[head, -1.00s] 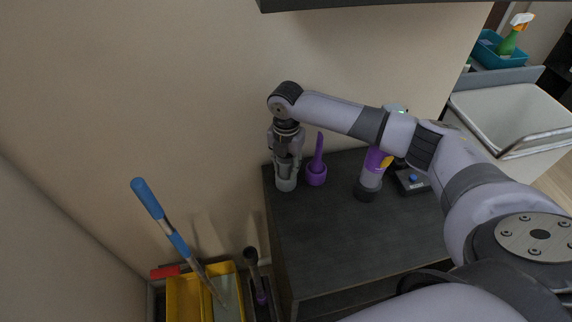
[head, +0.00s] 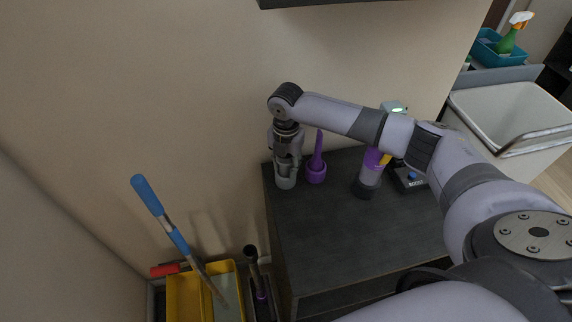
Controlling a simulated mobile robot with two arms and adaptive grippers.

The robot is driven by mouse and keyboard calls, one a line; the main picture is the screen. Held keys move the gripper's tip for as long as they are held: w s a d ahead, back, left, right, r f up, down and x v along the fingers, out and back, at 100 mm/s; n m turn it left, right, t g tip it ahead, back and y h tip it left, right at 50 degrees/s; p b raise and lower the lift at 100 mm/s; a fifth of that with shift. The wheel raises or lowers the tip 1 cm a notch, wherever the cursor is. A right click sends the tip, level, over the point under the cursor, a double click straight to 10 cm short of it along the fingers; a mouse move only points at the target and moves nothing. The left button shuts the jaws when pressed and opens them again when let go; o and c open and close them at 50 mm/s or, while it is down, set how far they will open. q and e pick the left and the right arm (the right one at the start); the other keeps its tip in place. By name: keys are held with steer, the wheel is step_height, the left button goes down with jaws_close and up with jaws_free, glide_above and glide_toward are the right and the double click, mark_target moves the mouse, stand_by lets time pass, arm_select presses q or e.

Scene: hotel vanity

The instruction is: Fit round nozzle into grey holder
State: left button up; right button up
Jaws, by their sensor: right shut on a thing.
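My right gripper (head: 288,160) points down at the far left corner of the dark cabinet top. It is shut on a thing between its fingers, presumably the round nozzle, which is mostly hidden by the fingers. The grey holder (head: 285,183) is a short grey cup standing on the cabinet, directly under the fingertips. Whether the held piece is inside the cup or just above it, I cannot tell. My left gripper is not in view.
A purple holder (head: 316,177) with a purple tool upright in it stands close to the right of the grey holder. A purple and grey handheld vacuum (head: 367,183) stands further right. The cabinet top (head: 330,225) in front is clear. A mop (head: 172,230) leans at left.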

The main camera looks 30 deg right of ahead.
steer(key=shift+s+a+f, duration=0.2)
steer(key=shift+s+f, duration=0.25)
steer(key=shift+f, duration=0.3)
steer(key=o, duration=1.3)
steer(key=shift+w+f, duration=0.25)
steer(key=shift+w, duration=0.05)
steer(key=shift+d+r, duration=0.1)
steer(key=shift+r, duration=0.2)
steer(key=shift+r, duration=0.3)
step_height(320, 180, up, 12)
steer(key=shift+w+f, duration=0.1)
steer(key=shift+f, duration=0.15)
steer(key=shift+f, duration=0.1)
